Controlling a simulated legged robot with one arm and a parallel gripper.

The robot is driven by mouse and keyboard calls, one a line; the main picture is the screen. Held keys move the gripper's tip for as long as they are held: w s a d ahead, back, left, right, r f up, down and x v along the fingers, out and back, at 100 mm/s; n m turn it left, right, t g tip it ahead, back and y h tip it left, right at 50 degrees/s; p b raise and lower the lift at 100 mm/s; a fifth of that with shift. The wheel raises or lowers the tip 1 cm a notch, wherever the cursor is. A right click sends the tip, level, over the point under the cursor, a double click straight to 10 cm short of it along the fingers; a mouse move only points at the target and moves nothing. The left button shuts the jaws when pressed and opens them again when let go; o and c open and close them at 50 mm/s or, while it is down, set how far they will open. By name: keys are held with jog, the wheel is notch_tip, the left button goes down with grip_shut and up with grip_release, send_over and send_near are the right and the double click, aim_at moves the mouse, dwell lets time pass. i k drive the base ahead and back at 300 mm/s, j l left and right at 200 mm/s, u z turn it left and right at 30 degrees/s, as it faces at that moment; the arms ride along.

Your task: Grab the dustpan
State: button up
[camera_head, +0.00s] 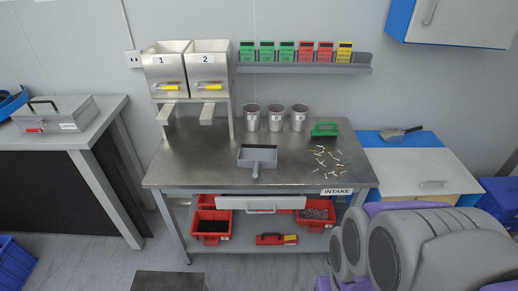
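A grey dustpan (257,155) lies on the metal worktable (200,170), near the middle. Its open tray faces the back and its short handle points to the front edge. Nothing holds it. A green-topped item, perhaps a brush (325,129), stands at the right back of the table. Small scattered pieces (325,157) lie right of the dustpan. Parts of my arm show at the lower right, well apart from the dustpan. My gripper's fingers are not visible.
Three metal cups (275,120) stand behind the dustpan. Two numbered hoppers (187,70) rise at the back left. A shelf (300,68) with coloured cards hangs on the wall. Red bins (211,224) sit underneath. The table's left front is clear.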

aim_at(255, 156)
jog(key=i+l, duration=0.45)
jog(key=l, duration=0.3)
jog(key=i+l, duration=0.25)
jog(key=u, duration=0.45)
jog(key=l+u, duration=0.15)
jog(key=u, duration=0.25)
jog(key=l+u, duration=0.1)
jog(key=u, duration=0.35)
jog(key=l+u, duration=0.15)
jog(key=u, duration=0.3)
jog(key=i, duration=0.05)
